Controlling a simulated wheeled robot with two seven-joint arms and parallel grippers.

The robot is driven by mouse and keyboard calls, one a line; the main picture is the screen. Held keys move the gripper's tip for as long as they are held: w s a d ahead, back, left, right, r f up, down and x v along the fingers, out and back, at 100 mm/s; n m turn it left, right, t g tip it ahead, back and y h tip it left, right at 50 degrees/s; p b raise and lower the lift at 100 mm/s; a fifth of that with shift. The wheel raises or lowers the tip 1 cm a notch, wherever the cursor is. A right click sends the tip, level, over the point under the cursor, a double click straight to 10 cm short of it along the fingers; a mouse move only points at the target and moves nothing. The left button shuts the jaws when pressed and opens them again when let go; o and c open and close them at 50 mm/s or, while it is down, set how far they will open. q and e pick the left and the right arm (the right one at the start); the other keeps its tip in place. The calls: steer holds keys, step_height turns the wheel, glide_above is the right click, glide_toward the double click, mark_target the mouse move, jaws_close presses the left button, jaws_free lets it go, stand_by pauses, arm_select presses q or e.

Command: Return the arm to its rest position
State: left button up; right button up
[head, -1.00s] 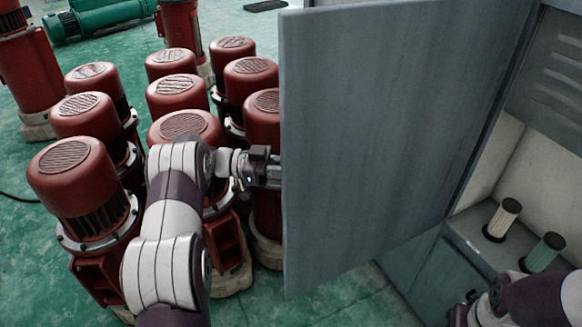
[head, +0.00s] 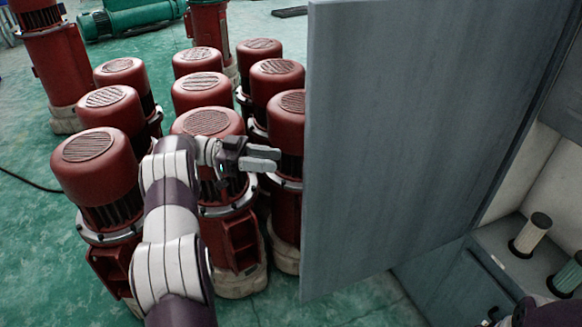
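My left arm comes in from the bottom left over the red motors. My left gripper (head: 268,159) is to the left of the free edge of a large grey cabinet door (head: 400,140), with a gap in the picture between its fingertips and the door. Its two grey fingers lie close together and hold nothing I can see; whether they are fully shut is unclear.
Several red motors (head: 97,165) stand close around and behind my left arm. The door stands open. To its right, the cabinet's ledge (head: 490,240) bears a cream cylinder (head: 532,233) and a green cylinder (head: 568,279). Green floor (head: 40,245) is clear at the left.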

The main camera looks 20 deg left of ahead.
arm_select(q)
steer(key=shift+s+a, duration=0.1)
steer(key=shift+a, duration=0.25)
